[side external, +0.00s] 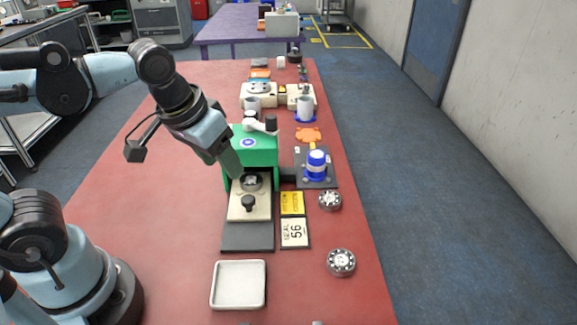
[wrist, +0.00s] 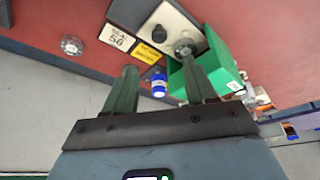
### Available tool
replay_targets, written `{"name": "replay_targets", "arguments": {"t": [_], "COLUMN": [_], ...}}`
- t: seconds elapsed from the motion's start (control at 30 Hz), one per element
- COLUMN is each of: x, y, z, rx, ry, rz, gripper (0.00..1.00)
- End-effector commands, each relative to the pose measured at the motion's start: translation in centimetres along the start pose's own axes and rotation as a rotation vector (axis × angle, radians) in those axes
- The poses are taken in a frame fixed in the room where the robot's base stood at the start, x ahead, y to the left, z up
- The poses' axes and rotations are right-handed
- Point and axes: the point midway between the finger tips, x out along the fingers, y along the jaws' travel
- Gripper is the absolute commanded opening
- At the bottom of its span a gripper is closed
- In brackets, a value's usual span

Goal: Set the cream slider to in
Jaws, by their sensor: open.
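The cream slider (side external: 249,212) lies on a dark base plate (side external: 247,238), in front of and partly under the green housing (side external: 256,146). My gripper (side external: 238,174) is above the slider's left rear side, by the housing's front. In the wrist view my gripper (wrist: 158,65) is open, with nothing between its fingers.
Yellow and "SEAL 56" labels (side external: 294,233) lie right of the slider. A blue-and-white bottle (side external: 316,164) stands on a dark plate farther right. Two round metal parts (side external: 341,262) lie near the right edge. A white tray (side external: 238,285) lies in front; the red table is clear at left.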

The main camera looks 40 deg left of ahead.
Motion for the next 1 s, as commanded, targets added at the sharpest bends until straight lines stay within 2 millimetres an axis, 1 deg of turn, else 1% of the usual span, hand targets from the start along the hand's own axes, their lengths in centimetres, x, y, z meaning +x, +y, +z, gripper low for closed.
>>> {"name": "replay_targets", "arguments": {"t": [0.47,1.0], "x": [-0.1,0.6], "y": [0.2,0.5], "z": [-1.9,-4.0], "rx": [-0.528,-1.145], "ry": [-0.124,-0.237], "rz": [-0.052,-0.193], "gripper": [0.56,0.56]}}
